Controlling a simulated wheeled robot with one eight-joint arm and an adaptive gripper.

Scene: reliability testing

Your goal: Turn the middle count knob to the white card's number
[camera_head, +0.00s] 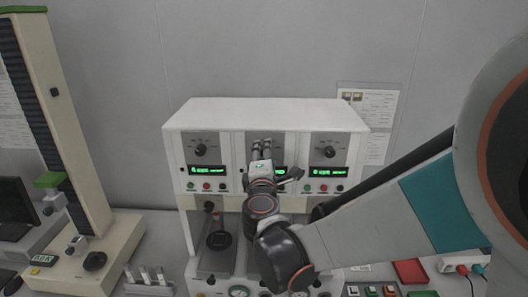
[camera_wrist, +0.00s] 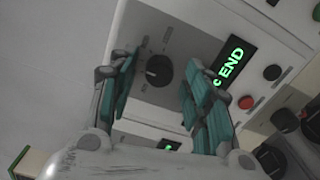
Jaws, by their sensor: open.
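The middle count knob (camera_wrist: 158,70) is dark and round with a light pointer mark, in the wrist view. My gripper (camera_wrist: 158,80) is open, its two teal-padded fingers on either side of the knob in that picture; I cannot tell whether they touch it. A green display (camera_wrist: 230,62) beside the knob shows END, with one more character partly hidden by a finger. I cannot make out a white card with a readable number.
The left knob (camera_head: 200,150) and right knob (camera_head: 330,152) flank the middle panel, with lit displays and buttons below. A red tray (camera_head: 410,271) and several small coloured items lie at the lower right. A tall column machine (camera_head: 60,110) stands left. Papers (camera_head: 378,112) hang behind.

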